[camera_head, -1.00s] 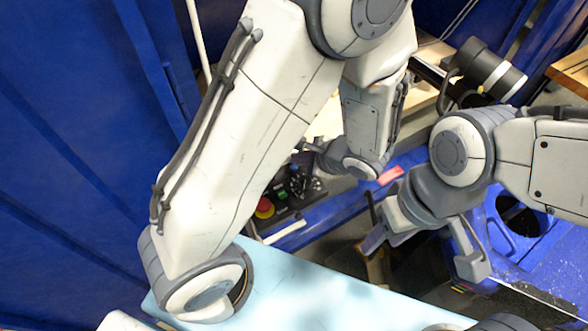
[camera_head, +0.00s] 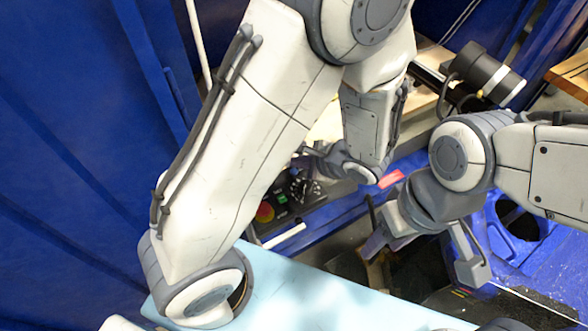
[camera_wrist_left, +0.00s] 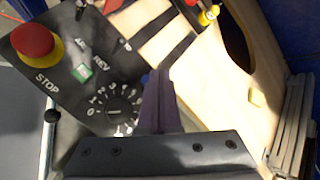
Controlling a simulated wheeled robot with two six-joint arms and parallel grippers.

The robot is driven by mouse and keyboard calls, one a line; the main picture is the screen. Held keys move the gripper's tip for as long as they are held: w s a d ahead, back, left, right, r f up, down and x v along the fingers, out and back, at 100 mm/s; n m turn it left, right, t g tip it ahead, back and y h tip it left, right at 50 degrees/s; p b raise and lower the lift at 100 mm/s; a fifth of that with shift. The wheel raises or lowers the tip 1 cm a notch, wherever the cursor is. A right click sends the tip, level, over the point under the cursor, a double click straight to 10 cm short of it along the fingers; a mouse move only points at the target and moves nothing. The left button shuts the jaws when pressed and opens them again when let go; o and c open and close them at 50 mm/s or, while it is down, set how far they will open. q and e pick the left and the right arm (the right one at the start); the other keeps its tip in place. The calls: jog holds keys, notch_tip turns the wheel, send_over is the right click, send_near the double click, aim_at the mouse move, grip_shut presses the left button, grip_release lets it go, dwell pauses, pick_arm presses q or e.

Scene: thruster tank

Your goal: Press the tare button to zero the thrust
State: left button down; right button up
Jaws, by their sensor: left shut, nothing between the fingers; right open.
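The dark control box (camera_head: 290,207) shows past my left arm in the head view. In the left wrist view its panel (camera_wrist_left: 62,62) carries a red STOP button (camera_wrist_left: 36,42) on a yellow collar, a green switch (camera_wrist_left: 86,74) and a numbered dial (camera_wrist_left: 118,112). My left gripper (camera_head: 308,158) is shut and empty over the panel's far end; its fingers (camera_wrist_left: 158,82) also show in the wrist view. A bit of blue (camera_wrist_left: 145,78) peeks out beside the fingertips; contact cannot be told. No tare label is readable. My right gripper (camera_head: 420,250) is open and empty.
A small red display (camera_head: 391,179) sits on the blue tank frame right of the box. A pale blue surface (camera_head: 310,300) lies in front. Wooden boards (camera_wrist_left: 220,75) lie beside the panel.

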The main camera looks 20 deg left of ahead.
pick_arm(q)
jog(key=shift+f, duration=0.1)
dwell(0.8)
jog(key=shift+f+b, duration=0.35)
jog(key=shift+b, duration=0.2)
jog(key=shift+f+b, duration=0.35)
jog(key=shift+b, duration=0.05)
dwell(0.4)
jog(key=shift+r, duration=0.1)
jog(key=shift+r+p, duration=0.6)
jog(key=shift+r, duration=0.1)
jog(key=shift+r, duration=0.1)
notch_tip(320, 180, up, 5)
jog(key=p, duration=0.4)
